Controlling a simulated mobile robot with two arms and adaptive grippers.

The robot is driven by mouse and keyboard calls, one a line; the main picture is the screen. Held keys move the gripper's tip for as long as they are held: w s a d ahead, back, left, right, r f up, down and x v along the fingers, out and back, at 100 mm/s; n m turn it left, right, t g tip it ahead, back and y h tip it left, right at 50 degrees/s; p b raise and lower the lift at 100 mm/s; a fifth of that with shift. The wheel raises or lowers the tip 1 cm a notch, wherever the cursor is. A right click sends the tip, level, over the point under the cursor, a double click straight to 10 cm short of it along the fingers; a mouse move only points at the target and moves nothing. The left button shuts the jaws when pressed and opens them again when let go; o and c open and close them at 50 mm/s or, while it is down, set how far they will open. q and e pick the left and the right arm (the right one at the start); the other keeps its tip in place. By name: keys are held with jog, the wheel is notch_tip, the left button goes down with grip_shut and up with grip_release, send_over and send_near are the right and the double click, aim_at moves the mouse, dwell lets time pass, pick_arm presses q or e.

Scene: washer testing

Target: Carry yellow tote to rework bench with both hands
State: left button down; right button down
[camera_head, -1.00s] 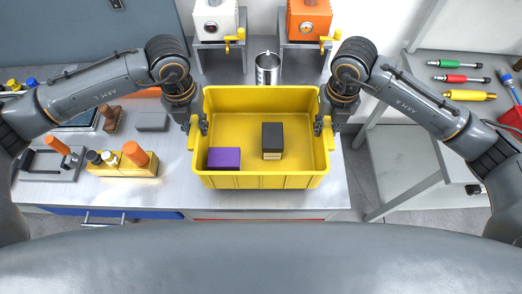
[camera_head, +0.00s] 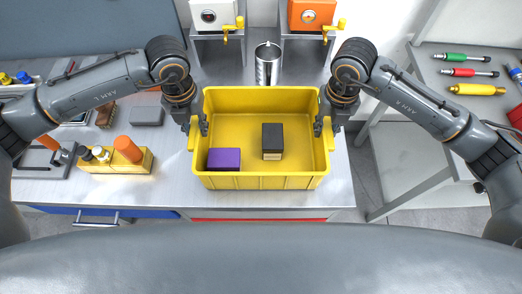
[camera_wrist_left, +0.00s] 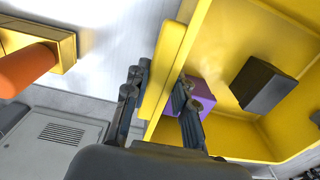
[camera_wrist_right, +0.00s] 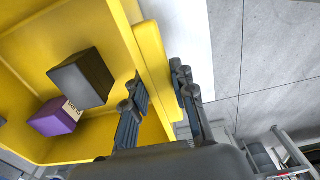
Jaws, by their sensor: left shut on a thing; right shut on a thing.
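The yellow tote (camera_head: 262,180) is level between my two arms, over the front part of the steel bench. A purple box (camera_head: 224,159) and a black box (camera_head: 272,139) with a pale lower part lie inside it. My left gripper (camera_head: 196,128) is shut on the tote's left side handle; the left wrist view shows its fingers (camera_wrist_left: 160,95) on both sides of the yellow handle. My right gripper (camera_head: 326,127) is shut on the right side handle, with its fingers (camera_wrist_right: 160,95) around it in the right wrist view. Whether the tote touches the bench is unclear.
A metal can (camera_head: 267,65) stands just behind the tote. A second table (camera_head: 470,120) with screwdrivers is at right, across a floor gap.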

pick_arm(q)
jog(key=shift+a+f, duration=0.1)
jog(key=shift+f, duration=0.3)
pick_arm(e)
jog(key=shift+d+f, duration=0.15)
jog(key=shift+f, duration=0.25)
pick_arm(q)
jog(key=c, duration=1.1)
grip_release()
pick_arm(e)
jog(key=c, duration=1.1)
grip_release()
jog(key=shift+s, duration=0.1)
pick_arm(q)
jog(key=shift+s, duration=0.1)
jog(key=shift+r, duration=0.15)
